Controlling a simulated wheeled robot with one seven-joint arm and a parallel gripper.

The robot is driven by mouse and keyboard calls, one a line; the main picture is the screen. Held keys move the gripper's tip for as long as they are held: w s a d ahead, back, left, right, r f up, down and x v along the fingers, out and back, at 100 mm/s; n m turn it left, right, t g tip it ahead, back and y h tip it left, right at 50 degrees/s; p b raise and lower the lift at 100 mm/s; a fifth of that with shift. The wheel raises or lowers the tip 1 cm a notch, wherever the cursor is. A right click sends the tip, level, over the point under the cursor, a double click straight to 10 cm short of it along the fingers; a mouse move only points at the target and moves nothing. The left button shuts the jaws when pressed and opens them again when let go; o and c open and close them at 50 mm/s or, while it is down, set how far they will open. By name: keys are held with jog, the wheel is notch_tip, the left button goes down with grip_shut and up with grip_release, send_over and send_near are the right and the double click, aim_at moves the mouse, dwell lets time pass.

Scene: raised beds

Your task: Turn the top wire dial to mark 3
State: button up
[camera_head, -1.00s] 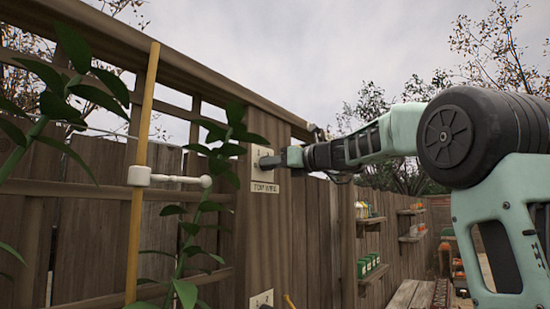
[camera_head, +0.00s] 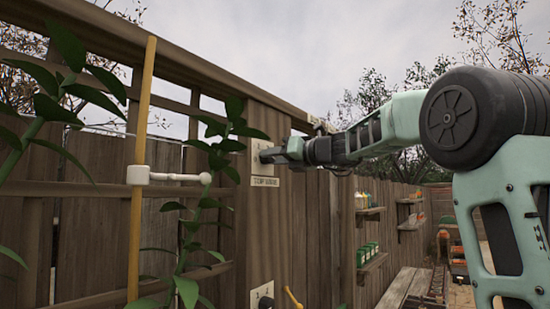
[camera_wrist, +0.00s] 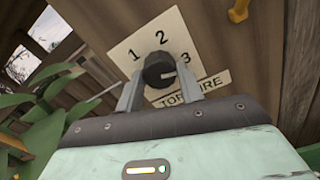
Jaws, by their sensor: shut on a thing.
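The top wire dial is a round black knob (camera_wrist: 159,70) with a white pointer line, on a pale plate (camera_wrist: 143,42) marked 1, 2 and 3. The pointer faces right in the wrist view, towards the 3 side and slightly below the numeral. A "TOP WIRE" label (camera_wrist: 193,91) sits under the plate; it also shows on the post in the head view (camera_head: 264,182). My gripper (camera_head: 268,155) reaches the plate from the right. In the wrist view its two fingers stand either side of the knob, shut on it.
A second plate with a dark knob (camera_head: 265,300) is lower on the same post. A leafy plant (camera_head: 190,230) and a yellow cane (camera_head: 141,170) with a white clip stand left of the post. Shelves with small items (camera_head: 370,252) line the fence at right.

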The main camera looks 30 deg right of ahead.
jog(key=o, duration=1)
jog(key=shift+f, duration=0.1)
jog(key=b+v, duration=0.7)
jog(key=v, duration=1)
jog(key=shift+s, duration=0.2)
jog(key=shift+d, duration=0.1)
